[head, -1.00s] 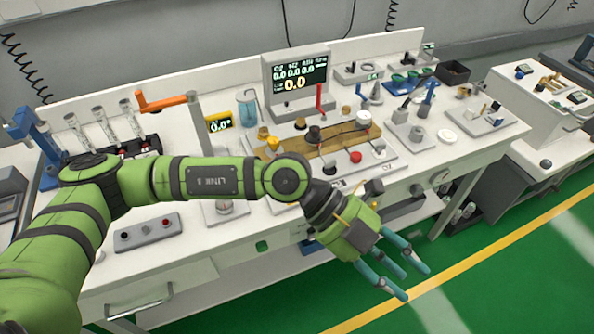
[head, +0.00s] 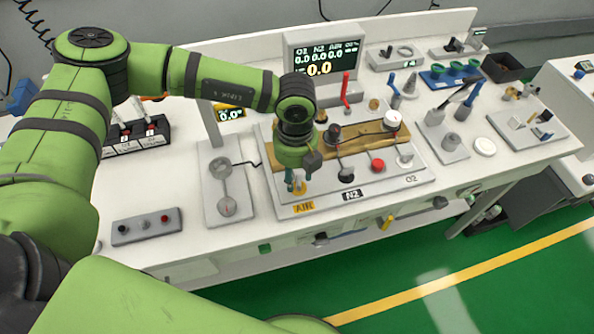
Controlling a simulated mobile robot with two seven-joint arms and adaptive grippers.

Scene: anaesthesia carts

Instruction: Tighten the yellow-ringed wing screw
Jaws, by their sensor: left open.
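My left gripper (head: 298,184) points down over the front left of the gas panel (head: 375,196), just behind the AIR label. Its jaws are open, seen partly end-on, with the teal fingertips close to the panel. A small yellow piece (head: 299,188) shows at the fingertips. I cannot tell whether it is the screw's yellow ring, or whether the fingers touch it. A separate yellow part (head: 386,222) sticks out below the table's front edge. No wing shape is clear on either. My wrist hides the panel behind it. My right gripper is not in view.
The display (head: 322,62) and a red lever (head: 346,92) stand behind. A black knob (head: 333,132) and red knob (head: 378,165) are to the right. A button box (head: 147,226) sits front left.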

